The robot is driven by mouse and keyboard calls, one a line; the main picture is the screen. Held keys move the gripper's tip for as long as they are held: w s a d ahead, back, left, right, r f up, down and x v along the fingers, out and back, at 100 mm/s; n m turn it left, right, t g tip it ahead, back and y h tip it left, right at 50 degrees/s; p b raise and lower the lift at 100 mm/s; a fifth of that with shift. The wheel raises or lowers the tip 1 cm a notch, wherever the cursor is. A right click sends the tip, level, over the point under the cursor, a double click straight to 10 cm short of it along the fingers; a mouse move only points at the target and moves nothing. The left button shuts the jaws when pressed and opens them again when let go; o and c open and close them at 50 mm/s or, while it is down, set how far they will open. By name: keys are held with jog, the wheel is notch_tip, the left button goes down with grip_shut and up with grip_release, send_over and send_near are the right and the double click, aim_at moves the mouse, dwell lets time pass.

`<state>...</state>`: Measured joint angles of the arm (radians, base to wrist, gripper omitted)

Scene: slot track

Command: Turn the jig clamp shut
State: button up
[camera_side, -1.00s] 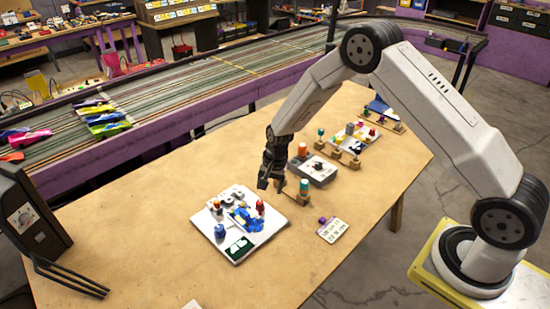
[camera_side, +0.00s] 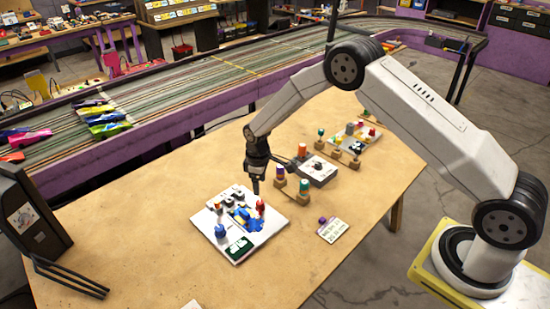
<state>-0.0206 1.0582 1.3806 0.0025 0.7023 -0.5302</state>
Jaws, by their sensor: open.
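The jig is a white board (camera_side: 262,236) lying on the wooden table, with a blue car-like part (camera_side: 240,213) in its middle. A red upright piece (camera_side: 260,207) stands at its right side and a blue knob (camera_side: 221,231) at its front left. Which of these is the clamp is too small to tell for sure. My gripper (camera_side: 256,188) points down just above the red piece, apart from the board as far as I can see. Its jaws are open and hold nothing visible.
Wooden stands with coloured knobs (camera_side: 303,187) are right of my gripper, near a grey box (camera_side: 322,171). A second white board (camera_side: 358,136) lies farther back. A small card (camera_side: 333,231) lies at the front right.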

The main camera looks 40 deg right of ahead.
aim_at(260, 202)
jog(key=shift+f, duration=0.15)
jog(key=shift+f, duration=3.75)
grip_shut()
